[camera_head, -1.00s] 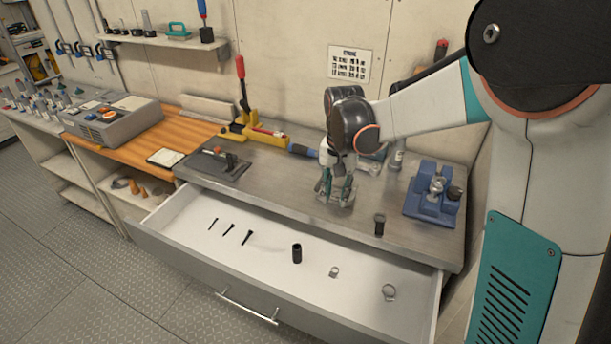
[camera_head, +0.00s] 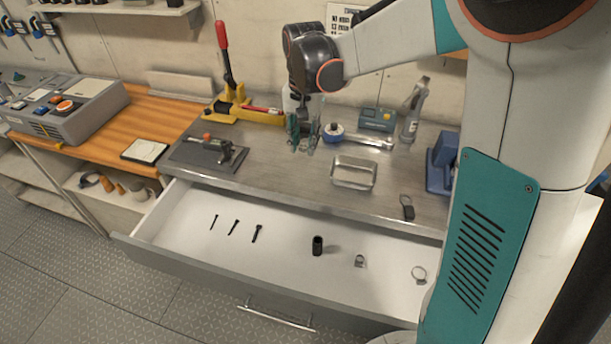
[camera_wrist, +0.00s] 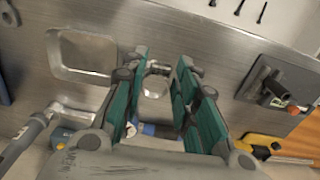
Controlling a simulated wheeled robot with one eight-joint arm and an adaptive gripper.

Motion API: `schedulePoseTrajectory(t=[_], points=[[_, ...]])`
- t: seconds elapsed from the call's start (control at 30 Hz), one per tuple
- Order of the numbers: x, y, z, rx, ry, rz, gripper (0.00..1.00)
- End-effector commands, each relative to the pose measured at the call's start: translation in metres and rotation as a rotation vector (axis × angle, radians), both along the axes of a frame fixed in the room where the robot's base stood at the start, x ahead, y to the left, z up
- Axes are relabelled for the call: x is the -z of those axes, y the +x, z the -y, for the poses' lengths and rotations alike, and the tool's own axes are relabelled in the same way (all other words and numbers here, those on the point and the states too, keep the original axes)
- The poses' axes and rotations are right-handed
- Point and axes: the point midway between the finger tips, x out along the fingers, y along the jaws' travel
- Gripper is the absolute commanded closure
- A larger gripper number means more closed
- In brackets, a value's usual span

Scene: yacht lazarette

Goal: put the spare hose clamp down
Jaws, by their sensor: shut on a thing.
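My gripper (camera_head: 302,132) is over the grey bench top, left of the shallow metal tray (camera_head: 353,187). In the wrist view its teal fingers (camera_wrist: 161,95) are shut on a small metal ring, the hose clamp (camera_wrist: 155,70), near the fingertips. The clamp is too small to make out in the head view. The wrist view also shows the empty tray (camera_wrist: 57,50) beside the fingers. Two other ring clamps lie in the open drawer, a smaller one (camera_head: 360,261) and a larger one (camera_head: 419,272).
The open drawer (camera_head: 190,215) also holds several black bolts and a black sleeve (camera_head: 318,245). A clamp tool on a dark plate (camera_head: 208,153) is left. Behind are a yellow tool (camera_head: 235,108), a blue-ended tool (camera_head: 335,132), a meter (camera_head: 377,119) and a bottle (camera_head: 413,112). Bench between plate and tray is clear.

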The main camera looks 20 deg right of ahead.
Motion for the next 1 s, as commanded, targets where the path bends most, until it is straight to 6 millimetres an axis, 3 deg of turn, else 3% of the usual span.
schedulePoseTrajectory(t=[0.1,0.3,0.57,0.8,1.0], points=[[0.033,0.000,0.000,0.000,0.000,0.000,0.89],[0.069,0.000,0.000,0.000,0.000,0.000,0.89],[0.085,0.000,0.000,0.000,0.000,0.000,0.89],[0.119,0.000,0.000,0.000,0.000,0.000,0.89],[0.121,0.000,0.000,0.000,0.000,0.000,0.89]])
